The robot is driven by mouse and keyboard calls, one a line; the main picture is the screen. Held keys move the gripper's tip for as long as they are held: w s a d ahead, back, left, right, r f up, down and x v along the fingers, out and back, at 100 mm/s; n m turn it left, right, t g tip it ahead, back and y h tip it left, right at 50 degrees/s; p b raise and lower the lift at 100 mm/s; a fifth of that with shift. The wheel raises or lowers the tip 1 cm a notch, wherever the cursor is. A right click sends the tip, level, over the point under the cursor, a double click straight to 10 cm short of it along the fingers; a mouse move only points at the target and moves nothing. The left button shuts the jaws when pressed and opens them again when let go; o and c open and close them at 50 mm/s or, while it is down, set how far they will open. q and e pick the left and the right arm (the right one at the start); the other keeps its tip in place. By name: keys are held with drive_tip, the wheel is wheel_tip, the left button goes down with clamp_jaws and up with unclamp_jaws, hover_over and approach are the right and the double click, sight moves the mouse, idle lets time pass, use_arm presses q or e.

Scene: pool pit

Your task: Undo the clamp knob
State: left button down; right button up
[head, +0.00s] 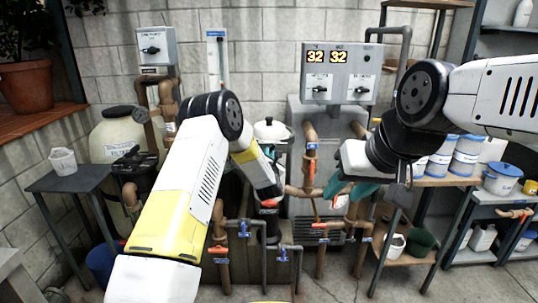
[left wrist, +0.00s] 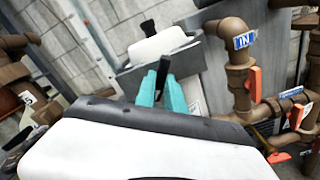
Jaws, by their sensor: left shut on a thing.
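My left gripper (left wrist: 162,90) shows two teal fingers in the left wrist view, shut on a small upright black piece, which looks like the clamp knob (left wrist: 163,68). Behind it is a white lid (left wrist: 158,46) with a black handle on top, set on a grey box. The white lid also shows in the head view (head: 272,130), beyond my left arm. My right gripper (head: 350,190) has teal fingers spread apart and holds nothing visible, in front of the pipes.
Brown pipes with red and blue valve handles (head: 311,165) stand to the right of the lid. A round filter tank (head: 120,135) and a dark side table (head: 65,180) are at left. A display panel (head: 341,72) hangs on the wall. Shelves with tubs are at right.

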use_arm(q)
drive_tip(key=shift+n, duration=13)
drive_tip(key=c, duration=1.3)
unclamp_jaws()
drive_tip(key=shift+s, duration=3.5)
